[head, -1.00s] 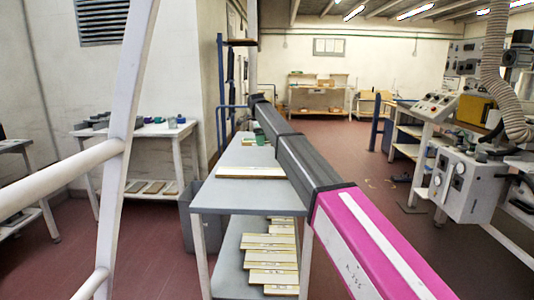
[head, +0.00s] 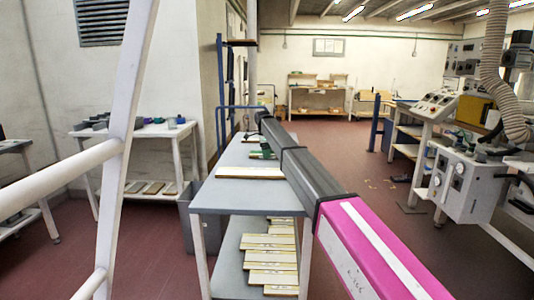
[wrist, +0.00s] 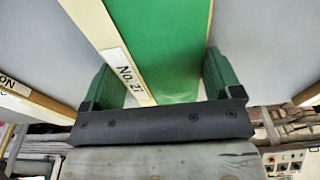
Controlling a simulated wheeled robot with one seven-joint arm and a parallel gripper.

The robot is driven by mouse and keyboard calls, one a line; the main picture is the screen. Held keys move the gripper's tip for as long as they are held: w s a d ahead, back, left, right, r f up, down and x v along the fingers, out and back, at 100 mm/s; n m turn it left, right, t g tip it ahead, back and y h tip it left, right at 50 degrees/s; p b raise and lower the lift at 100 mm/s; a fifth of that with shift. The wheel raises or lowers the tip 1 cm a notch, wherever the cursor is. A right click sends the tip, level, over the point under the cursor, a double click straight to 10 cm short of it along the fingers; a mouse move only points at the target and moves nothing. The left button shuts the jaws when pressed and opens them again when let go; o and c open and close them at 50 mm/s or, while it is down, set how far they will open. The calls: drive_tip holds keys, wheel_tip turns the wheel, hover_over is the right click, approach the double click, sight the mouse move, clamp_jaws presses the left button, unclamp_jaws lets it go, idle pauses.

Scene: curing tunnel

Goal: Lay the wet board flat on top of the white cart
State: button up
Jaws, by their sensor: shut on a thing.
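My gripper (wrist: 158,85) is shut on a board (wrist: 170,45) with a green face and a pale labelled edge strip. The green fingers stand on either side of it, and its far end is out of the wrist view. In the head view, my arm reaches out over a white-legged stand with a grey top (head: 222,194). No other thing stands out clearly as the white cart.
A white table (head: 155,130) with small items stands at the left. A control machine (head: 465,185) stands at the right.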

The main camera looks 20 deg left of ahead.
drive_tip(key=shift+f, duration=0.1)
drive_tip(key=o, duration=0.8)
drive_tip(key=r, duration=0.4)
drive_tip(key=a+r, duration=0.1)
drive_tip(key=r, duration=0.7)
drive_tip(key=shift+s+a+r, duration=0.1)
drive_tip(key=shift+s+a, duration=0.05)
drive_tip(key=shift+a, duration=0.05)
